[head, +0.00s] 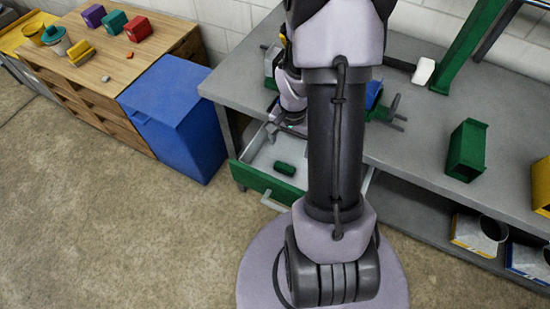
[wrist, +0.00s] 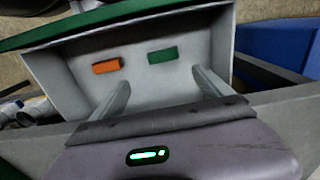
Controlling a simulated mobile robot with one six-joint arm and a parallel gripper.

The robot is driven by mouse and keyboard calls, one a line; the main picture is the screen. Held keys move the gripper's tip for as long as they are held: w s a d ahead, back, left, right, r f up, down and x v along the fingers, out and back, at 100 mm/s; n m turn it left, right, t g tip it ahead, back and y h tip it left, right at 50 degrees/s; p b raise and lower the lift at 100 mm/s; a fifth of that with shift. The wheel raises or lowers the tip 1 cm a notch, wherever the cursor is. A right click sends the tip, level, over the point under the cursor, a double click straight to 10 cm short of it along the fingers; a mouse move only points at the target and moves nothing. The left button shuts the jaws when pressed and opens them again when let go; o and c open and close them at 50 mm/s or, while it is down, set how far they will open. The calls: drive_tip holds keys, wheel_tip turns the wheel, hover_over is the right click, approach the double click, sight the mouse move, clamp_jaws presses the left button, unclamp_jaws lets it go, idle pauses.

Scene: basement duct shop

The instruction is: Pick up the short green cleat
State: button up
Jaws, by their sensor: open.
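The short green cleat (head: 285,169) lies on the floor of an open drawer (head: 258,183) with a green front, under the grey workbench. In the wrist view the green cleat (wrist: 162,56) lies on the pale drawer floor (wrist: 140,80), beyond and roughly between my fingertips. My gripper (wrist: 162,85) is open and empty, with its two pale fingers spread and pointing into the drawer. The cleat is apart from both fingers.
An orange block (wrist: 106,66) lies left of the cleat in the drawer, with a gap between them. The drawer walls surround both. A blue bin (head: 172,115) stands left of the drawer. The grey bench top (head: 420,150) overhangs behind, carrying a green box (head: 466,150).

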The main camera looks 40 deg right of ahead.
drive_tip(key=b, duration=0.2)
hover_over(285, 167)
drive_tip(key=d, duration=0.1)
drive_tip(key=f, duration=0.6)
drive_tip(key=shift+s+f, duration=0.2)
drive_tip(key=f+b, duration=0.1)
drive_tip(key=f, duration=0.1)
drive_tip(key=f+b, duration=0.1)
drive_tip(key=a+f+b, duration=0.1)
drive_tip(key=f, duration=0.1)
drive_tip(key=shift+w+f, duration=0.25)
drive_tip(key=shift+f, duration=0.1)
drive_tip(key=shift+r, duration=0.2)
drive_tip(key=c, duration=1.5)
